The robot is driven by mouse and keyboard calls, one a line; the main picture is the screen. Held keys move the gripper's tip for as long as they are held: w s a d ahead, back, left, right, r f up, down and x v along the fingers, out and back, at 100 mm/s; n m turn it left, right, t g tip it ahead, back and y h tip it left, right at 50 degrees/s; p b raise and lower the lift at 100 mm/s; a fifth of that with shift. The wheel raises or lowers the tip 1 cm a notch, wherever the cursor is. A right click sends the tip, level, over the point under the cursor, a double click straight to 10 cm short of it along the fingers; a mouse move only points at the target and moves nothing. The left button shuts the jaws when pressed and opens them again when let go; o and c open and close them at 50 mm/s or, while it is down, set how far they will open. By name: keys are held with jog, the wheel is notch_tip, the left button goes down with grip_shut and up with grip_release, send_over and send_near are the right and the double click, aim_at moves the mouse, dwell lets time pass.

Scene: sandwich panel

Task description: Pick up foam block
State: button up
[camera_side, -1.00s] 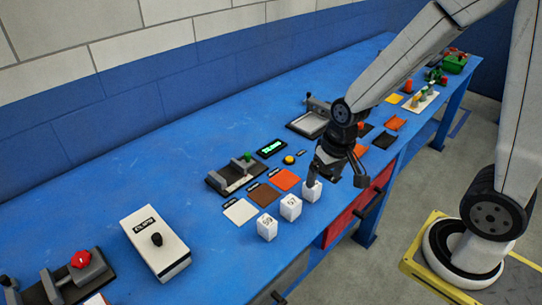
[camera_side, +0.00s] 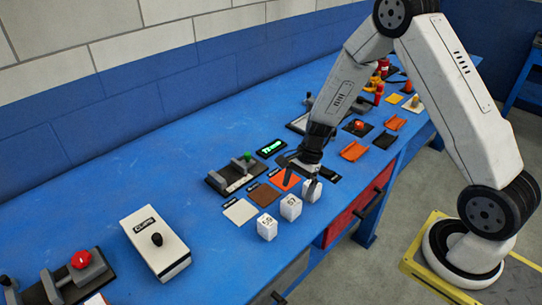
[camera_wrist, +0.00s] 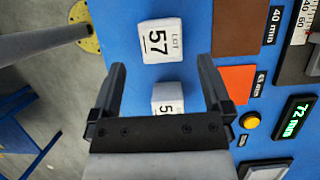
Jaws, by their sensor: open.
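Three white foam blocks stand in a row near the table's front edge in the side view: a near one (camera_side: 267,228), a middle one (camera_side: 290,207) and a far one (camera_side: 312,191). In the wrist view the block marked 57 (camera_wrist: 163,44) lies ahead of the fingertips. Another block (camera_wrist: 167,97) shows between the open fingers, its lower part hidden by my gripper's body. My gripper (camera_wrist: 161,67) is open and empty. In the side view my gripper (camera_side: 300,183) hangs beside and over the far block, covering part of it. I cannot tell whether it touches.
White (camera_side: 240,211), brown (camera_side: 264,194) and orange (camera_side: 286,180) square pads lie behind the blocks. A gauge with a green knob (camera_side: 247,157) and a lit display (camera_side: 271,149) stand farther back. A white box (camera_side: 156,245) with a black knob is at left. The back-left table is clear.

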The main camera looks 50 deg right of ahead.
aim_at(286, 218)
jog(key=shift+f, duration=0.2)
jog(key=shift+x, duration=1.15)
jog(key=shift+x, duration=2.65)
jog(key=shift+w, duration=0.1)
jog(key=c, duration=1.3)
